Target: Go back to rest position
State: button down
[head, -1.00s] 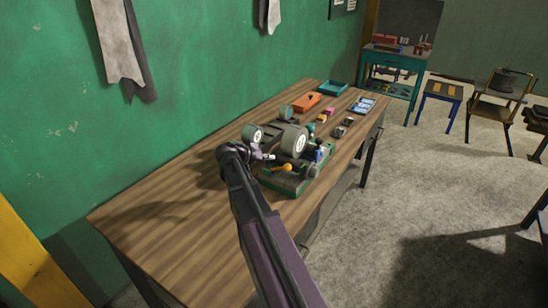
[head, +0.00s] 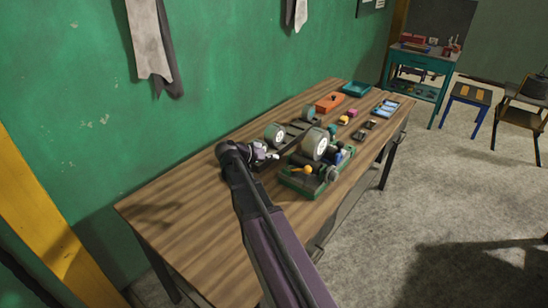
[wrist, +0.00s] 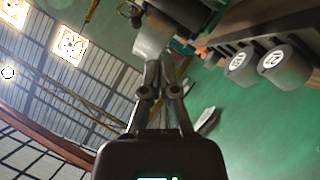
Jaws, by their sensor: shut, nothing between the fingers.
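My gripper (head: 268,153) is in the head view at the end of my purple and black arm, over the wooden workbench (head: 180,215). It is beside the green-based device with grey wheels (head: 316,143), on its left. In the wrist view my gripper (wrist: 160,68) points away from the camera with its two fingers together and nothing between them. Grey wheels with white number discs (wrist: 270,68) show at the right of the wrist view, apart from the fingers. In the head view the fingertips are small and hard to make out.
An orange box (head: 330,102), a teal tray (head: 355,89) and blue items (head: 386,107) lie at the bench's far end. The near left part of the bench is clear. A green wall (head: 70,120) runs along its back. A teal table (head: 428,62) and a stool (head: 468,97) stand beyond.

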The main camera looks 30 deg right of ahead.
dwell(0.3)
jog(key=s+a+f+n+y, duration=0.5)
jog(key=s+a+y, duration=0.1)
jog(key=a, duration=0.6)
jog(key=s+a+f+n+y, duration=0.4)
jog(key=s+a, duration=0.5)
jog(key=a, duration=0.3)
jog(key=f+y, duration=0.1)
jog(key=y, duration=0.1)
jog(key=shift+a+n+y, duration=0.15)
jog(key=shift+n+y, duration=0.15)
jog(key=shift+n, duration=0.1)
